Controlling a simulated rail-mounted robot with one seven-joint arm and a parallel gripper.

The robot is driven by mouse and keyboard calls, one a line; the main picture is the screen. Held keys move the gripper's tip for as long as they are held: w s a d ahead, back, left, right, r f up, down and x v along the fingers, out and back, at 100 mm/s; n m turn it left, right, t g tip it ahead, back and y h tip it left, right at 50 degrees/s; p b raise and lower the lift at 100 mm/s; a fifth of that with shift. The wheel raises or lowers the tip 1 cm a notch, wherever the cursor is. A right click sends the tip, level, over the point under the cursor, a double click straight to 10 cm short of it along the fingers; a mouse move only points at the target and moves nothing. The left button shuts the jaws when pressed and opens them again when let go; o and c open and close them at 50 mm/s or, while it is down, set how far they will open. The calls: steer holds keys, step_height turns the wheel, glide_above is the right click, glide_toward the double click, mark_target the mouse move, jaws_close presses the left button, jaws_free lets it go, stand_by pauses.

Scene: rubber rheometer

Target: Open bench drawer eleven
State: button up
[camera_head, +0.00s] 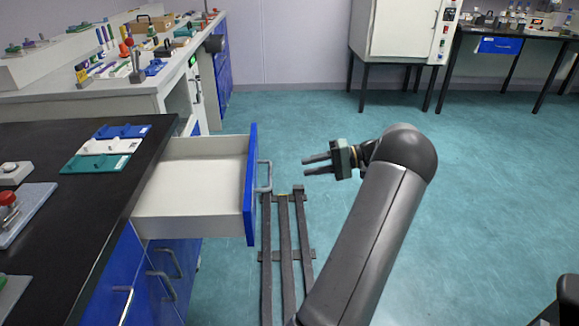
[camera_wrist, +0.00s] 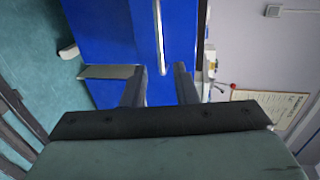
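A bench drawer (camera_head: 195,188) with a white inside and a blue front (camera_head: 250,180) stands pulled far out from under the black bench top. The inside that shows is empty. Its grey bar handle (camera_head: 264,177) is on the outer face. My gripper (camera_head: 318,165) is to the right of the handle, apart from it, with its two fingers spread and pointing at the drawer front. In the wrist view my gripper (camera_wrist: 160,85) is open, with the blue front (camera_wrist: 110,30) and the handle (camera_wrist: 160,35) ahead of the fingers. No drawer number is readable.
Closed blue drawers and doors (camera_head: 125,275) with grey handles are below the black bench top (camera_head: 70,205). Coloured trays (camera_head: 105,147) lie on that top. Dark floor rails (camera_head: 284,245) run beside the bench.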

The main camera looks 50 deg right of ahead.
steer(key=v, duration=0.5)
steer(key=shift+p, duration=0.3)
steer(key=shift+a, duration=0.1)
